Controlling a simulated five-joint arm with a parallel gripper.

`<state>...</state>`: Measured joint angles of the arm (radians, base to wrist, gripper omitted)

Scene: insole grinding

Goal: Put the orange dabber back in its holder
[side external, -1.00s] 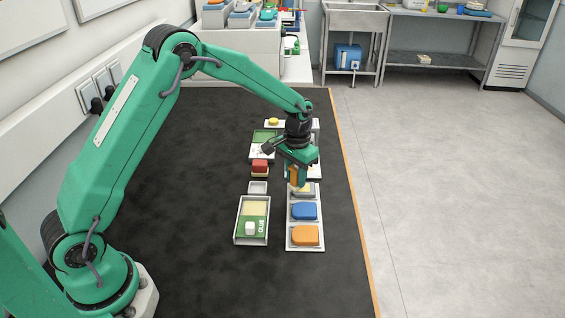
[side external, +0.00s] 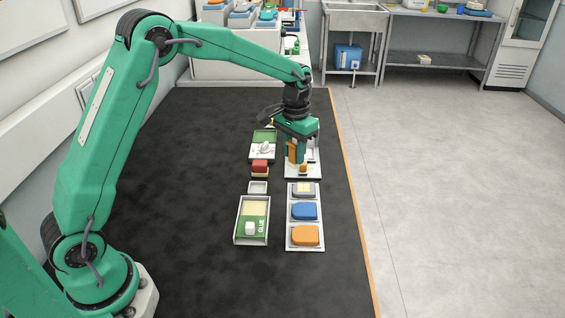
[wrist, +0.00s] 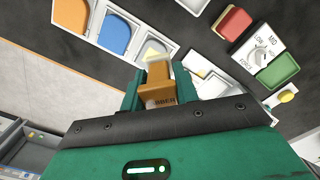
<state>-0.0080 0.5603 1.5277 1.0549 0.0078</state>
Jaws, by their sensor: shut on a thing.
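My gripper (side external: 297,158) is shut on the orange dabber (wrist: 157,92) and holds it with dark lettering on its face toward the wrist camera. In the side view the orange dabber (side external: 292,152) shows between the green jaws. A white tray (side external: 290,175) lies below and behind the gripper and is partly hidden by it. It also shows in the wrist view (wrist: 203,68) just past the dabber. I take this tray to be the holder, but its slots are mostly hidden. I cannot tell whether the dabber touches it.
A white rack (side external: 321,240) holds blue, orange and grey-yellow blocks in front of the gripper. A GLUE tray (side external: 238,235) stands left of it. A small white dish (side external: 258,188), a red block (side external: 260,165) and a dial unit (side external: 262,152) lie left. The dark table's left side is clear.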

